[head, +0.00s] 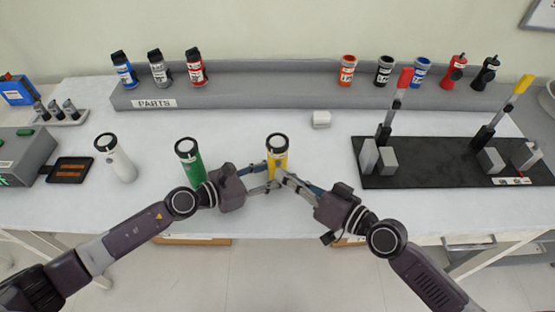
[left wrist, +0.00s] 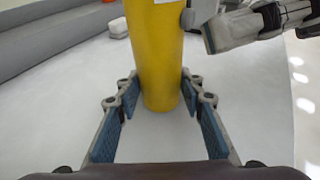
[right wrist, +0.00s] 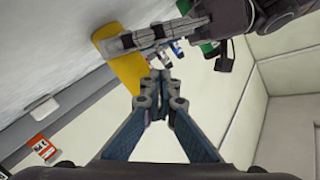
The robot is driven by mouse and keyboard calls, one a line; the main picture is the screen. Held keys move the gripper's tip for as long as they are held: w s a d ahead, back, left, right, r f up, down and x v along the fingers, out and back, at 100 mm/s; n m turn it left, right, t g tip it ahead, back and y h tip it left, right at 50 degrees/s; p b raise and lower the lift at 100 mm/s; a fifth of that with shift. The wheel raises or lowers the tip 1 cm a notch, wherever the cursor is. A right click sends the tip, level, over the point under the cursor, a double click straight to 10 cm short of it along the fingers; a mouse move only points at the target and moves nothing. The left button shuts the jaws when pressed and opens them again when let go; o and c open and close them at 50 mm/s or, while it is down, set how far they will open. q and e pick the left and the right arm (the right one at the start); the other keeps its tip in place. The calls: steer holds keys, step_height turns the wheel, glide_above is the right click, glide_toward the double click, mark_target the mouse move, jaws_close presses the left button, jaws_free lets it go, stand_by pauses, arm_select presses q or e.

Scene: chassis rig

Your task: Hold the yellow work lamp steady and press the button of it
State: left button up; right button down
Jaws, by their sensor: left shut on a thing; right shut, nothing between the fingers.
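The yellow work lamp (head: 277,143) stands upright on the white table, with a dark-rimmed top. In the left wrist view the yellow body (left wrist: 156,55) is between the fingers of my left gripper (left wrist: 160,95), which is shut on it low down. In the head view my left gripper (head: 270,185) reaches it from the left. My right gripper (head: 284,177) is shut and empty, its tips close beside the lamp's right side. In the right wrist view its tips (right wrist: 160,80) are near the lamp (right wrist: 125,70); I cannot tell whether they touch.
A green lamp (head: 189,160) stands close by my left gripper, and a white lamp (head: 116,158) is farther left. A black board with levers (head: 430,177) lies to the right. A small white block (head: 321,119) sits behind the lamp, before the grey parts rack (head: 270,88).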

steer(key=shift+w, duration=0.15)
steer(key=shift+w, duration=0.35)
stand_by(0.6)
steer(key=shift+s, duration=0.5)
steer(key=s, duration=0.6)
steer(key=shift+d, duration=0.2)
stand_by(0.3)
